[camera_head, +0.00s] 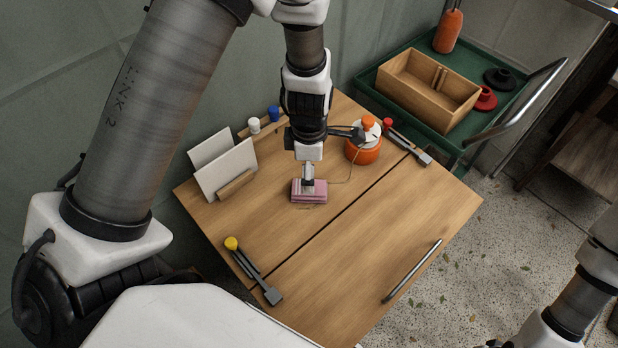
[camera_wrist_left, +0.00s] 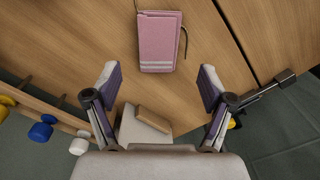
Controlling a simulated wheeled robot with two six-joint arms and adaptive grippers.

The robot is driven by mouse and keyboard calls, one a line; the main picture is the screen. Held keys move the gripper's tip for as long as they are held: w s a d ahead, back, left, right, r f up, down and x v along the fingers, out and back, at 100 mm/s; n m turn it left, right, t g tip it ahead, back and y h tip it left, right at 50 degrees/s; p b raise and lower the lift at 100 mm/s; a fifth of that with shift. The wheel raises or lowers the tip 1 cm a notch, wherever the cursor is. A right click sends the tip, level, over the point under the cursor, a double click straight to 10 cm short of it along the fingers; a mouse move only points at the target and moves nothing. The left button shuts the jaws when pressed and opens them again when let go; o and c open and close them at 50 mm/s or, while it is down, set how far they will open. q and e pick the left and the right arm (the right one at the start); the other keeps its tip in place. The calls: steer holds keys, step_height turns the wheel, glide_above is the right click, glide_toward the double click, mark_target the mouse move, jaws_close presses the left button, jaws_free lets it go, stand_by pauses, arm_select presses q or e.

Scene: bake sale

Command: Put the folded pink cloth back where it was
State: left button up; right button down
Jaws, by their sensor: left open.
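The folded pink cloth (camera_head: 312,195) lies flat on the wooden table near its middle, beside a dark seam between boards. In the left wrist view the cloth (camera_wrist_left: 160,38) shows white stripes at its near end and a thin dark cord along its side. My left gripper (camera_head: 308,180) points down over the cloth in the head view. In the wrist view its fingers (camera_wrist_left: 159,80) are spread with nothing between them, and the cloth lies beyond the fingertips. Whether the fingers touch it, I cannot tell. My right arm shows at the lower right, its gripper out of frame.
White cards in a wooden holder (camera_head: 235,184) stand left of the cloth. An orange pot (camera_head: 363,150) stands behind it to the right. A yellow-knobbed clamp (camera_head: 250,268) and a metal bar handle (camera_head: 412,270) lie nearer. A green tray (camera_head: 400,52) holds a wooden box (camera_head: 428,90).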

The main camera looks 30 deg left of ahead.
arm_select(q)
step_height(320, 180, up, 6)
stand_by(0.5)
